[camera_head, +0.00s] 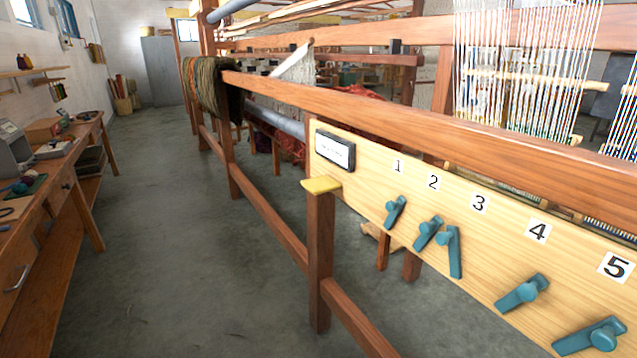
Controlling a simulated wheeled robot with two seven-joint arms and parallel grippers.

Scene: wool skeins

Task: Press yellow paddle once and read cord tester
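The yellow paddle (321,185) sits flat on top of a short reddish wooden post, near the middle of the head view. The cord tester appears to be the small dark-framed box with a white display (335,150), fixed at the left end of a pale wooden board (370,165). Its writing is too small to read. Several teal levers (523,292) are mounted on the board under printed number labels, and they are turned at different angles. Neither of my grippers is in view, and nothing touches the paddle.
A wooden loom frame (420,110) with white warp threads (530,60) fills the right side. A cluttered workbench (75,150) stands along the left wall. The grey floor (170,240) between them is clear.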

